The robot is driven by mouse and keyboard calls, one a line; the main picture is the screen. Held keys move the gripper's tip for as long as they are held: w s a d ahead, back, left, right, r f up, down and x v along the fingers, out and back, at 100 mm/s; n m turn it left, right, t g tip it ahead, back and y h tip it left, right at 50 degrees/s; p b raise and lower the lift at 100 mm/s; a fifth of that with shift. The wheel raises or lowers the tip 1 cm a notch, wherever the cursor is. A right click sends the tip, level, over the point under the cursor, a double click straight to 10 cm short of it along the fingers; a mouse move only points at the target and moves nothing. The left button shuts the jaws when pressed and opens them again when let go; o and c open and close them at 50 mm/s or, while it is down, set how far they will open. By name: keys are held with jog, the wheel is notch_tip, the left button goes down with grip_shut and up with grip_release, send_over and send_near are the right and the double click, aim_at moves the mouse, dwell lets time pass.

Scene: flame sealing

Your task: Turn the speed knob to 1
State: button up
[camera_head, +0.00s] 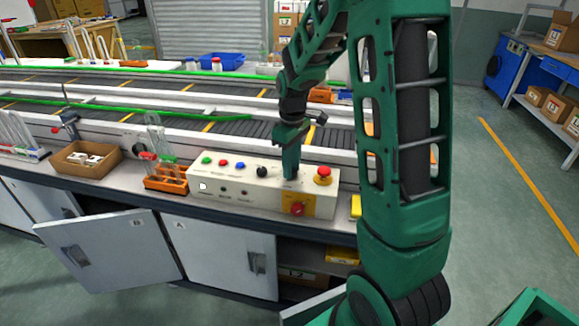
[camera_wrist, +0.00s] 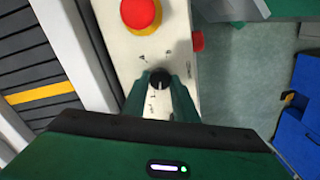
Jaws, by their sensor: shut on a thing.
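The white control box (camera_head: 225,187) stands on the bench, with green, red and blue buttons, a black knob (camera_head: 262,172) and a red emergency button (camera_head: 323,174) on a yellow base. My gripper (camera_head: 290,172) reaches down onto the box top between that black knob and the emergency button. In the wrist view, my gripper (camera_wrist: 160,88) is shut on a black round knob (camera_wrist: 160,76) with a white pointer line. Small marks surround this knob, too small to read for sure. The head view hides this knob behind my gripper.
The red emergency button (camera_wrist: 138,12) is close to my gripper. A red knob (camera_head: 297,209) sits on the box's front. An orange rack (camera_head: 166,180) with tubes and a cardboard box (camera_head: 86,160) stand left. Conveyors (camera_head: 230,128) run behind. A cabinet door (camera_head: 107,250) hangs open below.

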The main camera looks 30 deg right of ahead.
jog(key=n, duration=0.4)
jog(key=shift+w+r+n, duration=0.1)
jog(key=shift+w+n, duration=0.15)
jog(key=shift+n, duration=2.05)
jog(key=shift+d, duration=0.1)
jog(key=o, duration=1.1)
jog(key=shift+c, duration=0.2)
jog(key=shift+s, duration=0.1)
notch_tip(320, 180, up, 11)
jog(key=shift+f, duration=0.2)
